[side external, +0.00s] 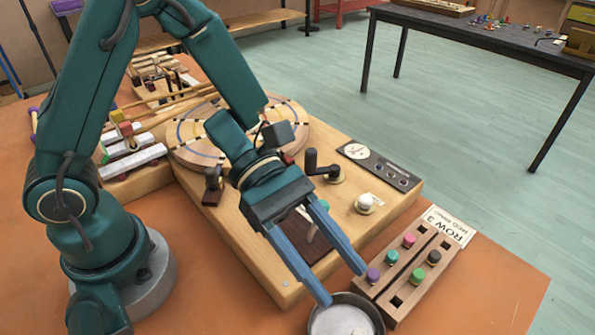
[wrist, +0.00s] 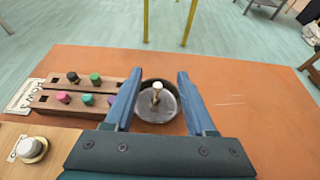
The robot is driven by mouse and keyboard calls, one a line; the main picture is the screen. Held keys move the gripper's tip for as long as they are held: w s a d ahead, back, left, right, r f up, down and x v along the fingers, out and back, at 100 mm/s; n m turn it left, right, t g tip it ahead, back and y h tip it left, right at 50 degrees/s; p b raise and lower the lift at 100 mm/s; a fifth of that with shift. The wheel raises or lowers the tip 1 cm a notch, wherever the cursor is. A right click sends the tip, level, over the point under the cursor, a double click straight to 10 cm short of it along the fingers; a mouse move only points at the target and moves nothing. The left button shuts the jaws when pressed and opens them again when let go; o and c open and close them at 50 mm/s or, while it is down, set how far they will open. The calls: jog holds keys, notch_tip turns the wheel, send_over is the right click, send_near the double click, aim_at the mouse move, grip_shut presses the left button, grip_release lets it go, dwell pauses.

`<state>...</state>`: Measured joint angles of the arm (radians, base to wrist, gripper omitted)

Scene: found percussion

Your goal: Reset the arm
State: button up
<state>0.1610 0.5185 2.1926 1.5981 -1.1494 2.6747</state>
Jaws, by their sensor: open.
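My gripper (side external: 345,286) is open, with two blue fingers spread apart and nothing seen between them. It points down over the front edge of the wooden machine, toward a round dark-rimmed metal dish (side external: 343,320). In the wrist view the dish (wrist: 152,113) lies beyond and between my fingers (wrist: 158,79). A small pale-topped piece (wrist: 157,88) stands in it. The side view cuts off the dish's lower part. My arm is bent and reaches forward over the machine.
A wooden rack (side external: 425,251) beside the dish holds several coloured pegs and has empty square holes. The wooden machine (side external: 262,265) carries a round disc (side external: 290,125), a crank (side external: 323,165) and a white knob (side external: 365,202). A label card (side external: 447,226) lies behind the rack. The orange tabletop (side external: 490,290) is clear at right.

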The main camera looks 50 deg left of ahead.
jog(key=shift+a+r, duration=0.2)
jog(key=shift+a, duration=0.3)
jog(key=shift+r, duration=0.1)
